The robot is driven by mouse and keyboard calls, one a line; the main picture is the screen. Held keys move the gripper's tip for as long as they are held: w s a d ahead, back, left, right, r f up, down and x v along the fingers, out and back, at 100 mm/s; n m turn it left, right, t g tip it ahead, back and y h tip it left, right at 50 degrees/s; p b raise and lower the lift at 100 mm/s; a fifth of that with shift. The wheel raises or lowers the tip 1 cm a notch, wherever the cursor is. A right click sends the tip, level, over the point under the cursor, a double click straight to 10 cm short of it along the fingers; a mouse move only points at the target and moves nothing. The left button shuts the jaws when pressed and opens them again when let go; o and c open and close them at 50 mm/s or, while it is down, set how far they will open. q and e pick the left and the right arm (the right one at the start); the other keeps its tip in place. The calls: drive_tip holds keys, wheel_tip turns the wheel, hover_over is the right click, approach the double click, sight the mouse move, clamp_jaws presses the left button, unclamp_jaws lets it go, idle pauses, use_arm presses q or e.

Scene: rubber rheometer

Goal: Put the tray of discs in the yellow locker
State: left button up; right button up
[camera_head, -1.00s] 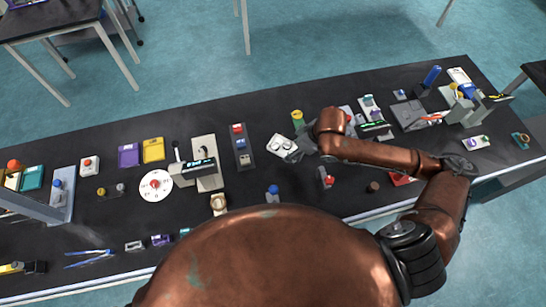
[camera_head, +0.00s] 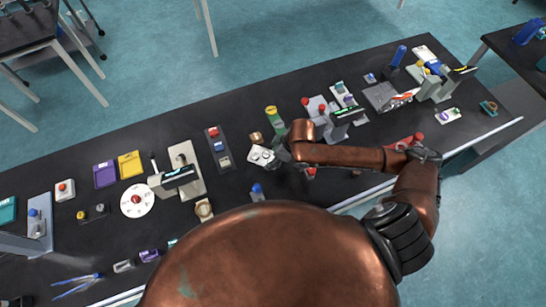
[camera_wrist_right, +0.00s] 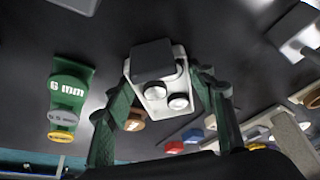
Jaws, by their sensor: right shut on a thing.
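The tray of discs (camera_head: 259,155) is a small white tray with round pale discs, left of my right gripper in the head view. A yellow square container (camera_head: 130,164), likely the yellow locker, lies further left on the bench, beside a purple one (camera_head: 105,173). My left gripper is not in view.
A dark strip with coloured blocks (camera_head: 219,148), a grey instrument (camera_head: 186,170) and a white dial (camera_head: 137,201) stand between or near tray and yellow container. A green 6 mm piece (camera_head: 275,117) and a brown nut (camera_head: 257,137) are behind the tray. More equipment crowds the right.

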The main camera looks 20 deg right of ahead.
drive_tip(key=o, duration=1.3)
drive_tip(key=shift+f, duration=0.1)
